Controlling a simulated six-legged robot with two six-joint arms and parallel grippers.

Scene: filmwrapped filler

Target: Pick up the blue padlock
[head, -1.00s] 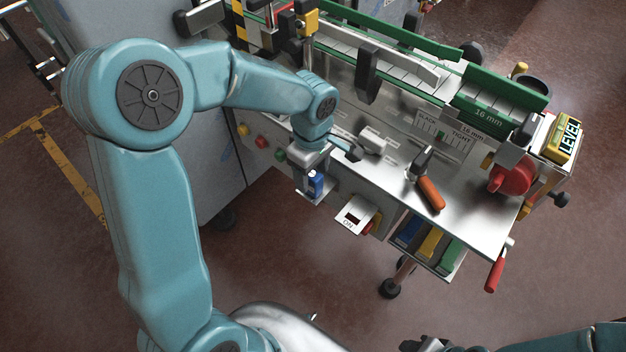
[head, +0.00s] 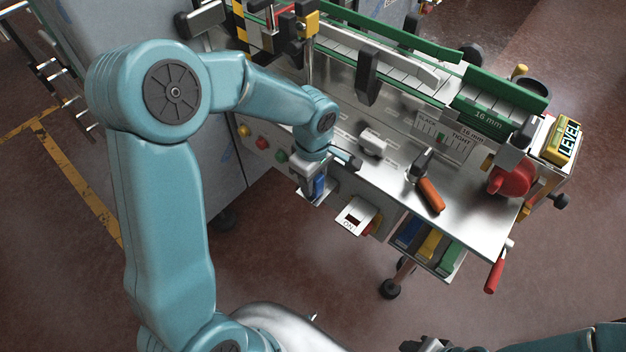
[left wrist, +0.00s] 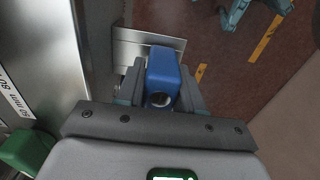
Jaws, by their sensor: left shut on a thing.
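The blue padlock (head: 320,186) is at a small metal ledge on the front of the machine. My left gripper (head: 314,190) points down over the ledge and is shut on the padlock, hiding part of it. In the left wrist view the padlock's blue body (left wrist: 162,66) sits between the two grey fingers of the left gripper (left wrist: 160,85), with a metal plate (left wrist: 148,38) behind it. I cannot tell whether the padlock touches the ledge. Part of my right gripper (head: 425,345) shows at the bottom edge, too cut off to read its jaws.
The machine's bench holds an orange-handled tool (head: 430,193) and a pale block (head: 373,144). Below are a white ON switch box (head: 354,216) and open bins (head: 433,244). A red handle (head: 494,275) sticks out at right. Open floor lies in front.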

